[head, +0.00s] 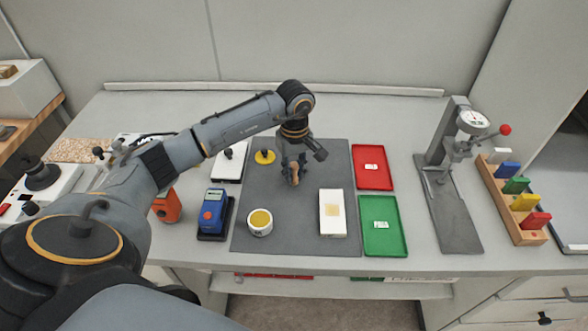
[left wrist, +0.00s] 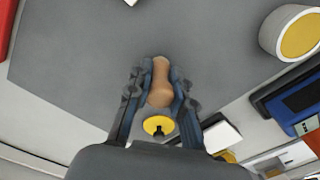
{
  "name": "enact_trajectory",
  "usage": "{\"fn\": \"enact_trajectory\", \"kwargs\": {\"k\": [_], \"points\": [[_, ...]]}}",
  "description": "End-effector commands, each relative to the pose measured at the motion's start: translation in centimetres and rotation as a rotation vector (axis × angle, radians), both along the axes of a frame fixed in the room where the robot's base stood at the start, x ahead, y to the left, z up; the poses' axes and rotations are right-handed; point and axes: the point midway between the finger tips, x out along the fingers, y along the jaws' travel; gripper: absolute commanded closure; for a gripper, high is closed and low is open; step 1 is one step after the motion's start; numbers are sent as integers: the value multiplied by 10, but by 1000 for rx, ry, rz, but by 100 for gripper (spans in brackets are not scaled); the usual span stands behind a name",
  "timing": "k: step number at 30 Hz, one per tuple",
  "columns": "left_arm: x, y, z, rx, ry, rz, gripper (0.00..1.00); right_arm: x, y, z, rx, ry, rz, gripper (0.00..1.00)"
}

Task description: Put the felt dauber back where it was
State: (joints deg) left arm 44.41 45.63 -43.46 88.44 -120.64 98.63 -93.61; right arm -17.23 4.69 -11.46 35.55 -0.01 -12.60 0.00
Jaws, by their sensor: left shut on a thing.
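The felt dauber (head: 294,178) shows as a light brown wooden handle between the fingers of my left gripper (head: 292,168), over the upper middle of the dark grey mat (head: 300,240). In the left wrist view my left gripper (left wrist: 158,95) is shut on the waisted wooden handle (left wrist: 160,82). The felt end cannot be made out. A white jar (head: 259,229) with a yellow top surface stands at the front left of the mat. A yellow disc with a black knob (head: 265,156) lies at the mat's back left, left of the gripper. My right gripper is not in view.
A white block (head: 332,222) with a tan patch lies on the mat. Red (head: 372,181) and green (head: 382,242) trays lie to its right, then a gauge stand (head: 446,215) and a colored block rack (head: 527,236). A blue device (head: 213,212) stands left. The mat's middle is clear.

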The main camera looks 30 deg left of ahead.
Motion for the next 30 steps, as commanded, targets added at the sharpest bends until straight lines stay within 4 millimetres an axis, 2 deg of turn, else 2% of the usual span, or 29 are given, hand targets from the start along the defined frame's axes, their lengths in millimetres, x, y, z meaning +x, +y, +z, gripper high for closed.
{"fn": "enact_trajectory", "kwargs": {"k": [3, 4, 7, 19, 20, 23, 30], "points": [[0, 0, -4, 1, -1, 0, 100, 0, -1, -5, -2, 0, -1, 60], [0, 0, -4, 1, -1, 0, 77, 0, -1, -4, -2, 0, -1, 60], [0, 0, -3, 1, 1, 0, 56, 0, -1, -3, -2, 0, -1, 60], [0, 0, 4, 0, 0, 0, 56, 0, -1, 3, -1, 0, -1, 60], [1, 0, 4, 0, -2, 0, 56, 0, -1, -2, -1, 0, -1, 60], [2, 0, 19, 1, -6, -1, 56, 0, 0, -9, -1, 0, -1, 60], [2, 0, 72, 2, -7, 0, 56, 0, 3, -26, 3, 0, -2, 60]]}}
